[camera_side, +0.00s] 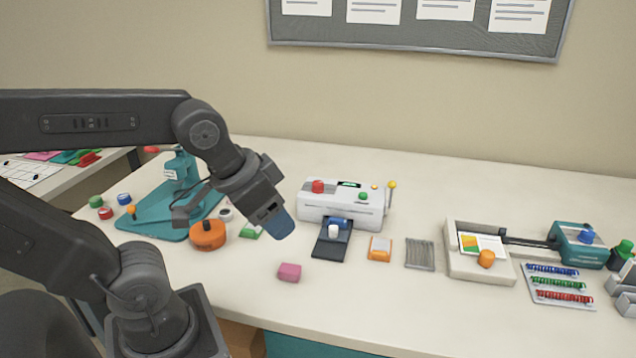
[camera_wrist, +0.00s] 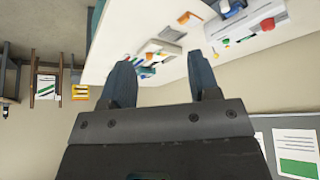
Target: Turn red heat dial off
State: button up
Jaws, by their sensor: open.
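The red heat dial (camera_side: 318,187) sits on the top left of the white laminator (camera_side: 342,211) in the side view. A green knob (camera_side: 363,196) is to its right on the same machine. In the wrist view, which looks upside down, the red dial (camera_wrist: 268,24) shows near the top right. My gripper (camera_side: 276,222) is in front of and left of the laminator, apart from the dial. In the wrist view my gripper (camera_wrist: 160,70) has its two fingers spread with nothing between them. Which way the dial points is too small to tell.
A black tray with a white knob (camera_side: 334,232) lies before the laminator. A yellow-tipped lever (camera_side: 391,185) rises at its right end. A pink block (camera_side: 289,272) and an orange round item (camera_side: 207,235) lie nearby. A paper trimmer (camera_side: 487,270) stands right. The table behind the laminator is clear.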

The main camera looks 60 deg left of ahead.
jog(key=shift+o, duration=0.5)
jog(key=w+a+r+g, duration=0.1)
jog(key=w+a+r, duration=0.3)
jog(key=w, duration=0.5)
jog(key=shift+a+g+y, duration=0.3)
jog(key=shift+a, duration=0.2)
jog(key=m+g, duration=0.1)
jog(key=g, duration=0.3)
send_over(318, 182)
notch_tip(318, 182, down, 7)
notch_tip(318, 182, down, 14)
jog(key=shift+f, duration=0.1)
jog(key=c, duration=0.9)
